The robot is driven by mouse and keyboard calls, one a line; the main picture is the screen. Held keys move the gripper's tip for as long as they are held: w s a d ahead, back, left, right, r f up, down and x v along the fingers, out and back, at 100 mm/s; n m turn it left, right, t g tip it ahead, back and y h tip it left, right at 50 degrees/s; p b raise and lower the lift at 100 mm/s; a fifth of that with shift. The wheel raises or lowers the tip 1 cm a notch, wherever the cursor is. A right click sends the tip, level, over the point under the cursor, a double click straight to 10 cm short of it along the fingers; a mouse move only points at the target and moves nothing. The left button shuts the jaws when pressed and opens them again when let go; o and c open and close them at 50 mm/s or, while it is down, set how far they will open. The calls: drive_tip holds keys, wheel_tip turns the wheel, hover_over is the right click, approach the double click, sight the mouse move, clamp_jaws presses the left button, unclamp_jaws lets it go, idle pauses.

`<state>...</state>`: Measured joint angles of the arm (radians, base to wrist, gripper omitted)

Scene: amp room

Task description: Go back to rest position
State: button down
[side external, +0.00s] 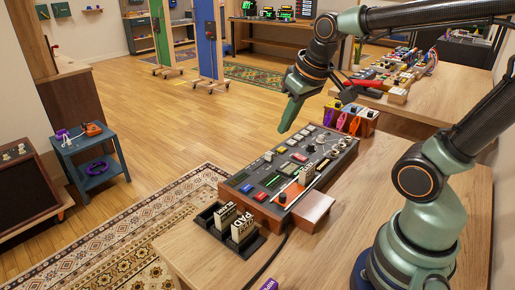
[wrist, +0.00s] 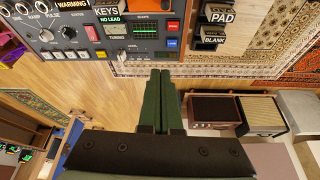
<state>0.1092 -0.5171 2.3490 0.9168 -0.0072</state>
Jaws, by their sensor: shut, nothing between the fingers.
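My gripper (side external: 291,113) is shut and empty. In the side external view it hangs in the air above the far edge of the control console (side external: 262,192), apart from it, with its green fingers pointing down. In the wrist view the two green fingers of my gripper (wrist: 161,75) lie side by side, closed, with nothing between them. The console (wrist: 140,62) shows across the top of the wrist view, with labels such as KEYS, NO LEAD, TUNING and SCOPE.
The console sits on a wooden table (side external: 345,215). A black rack (side external: 255,245) with blocks, one marked PAD, stands at its near end. Colourful items (side external: 352,120) stand at its far end. A second table (side external: 450,92) holds several small devices.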

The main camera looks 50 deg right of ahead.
drive_tip(key=shift+n+t, duration=0.6)
drive_tip(key=shift+s+a+r, duration=0.1)
drive_tip(key=shift+s+a, duration=0.6)
drive_tip(key=shift+a, duration=0.15)
drive_tip(key=shift+s+a, duration=0.65)
drive_tip(key=shift+a, duration=0.2)
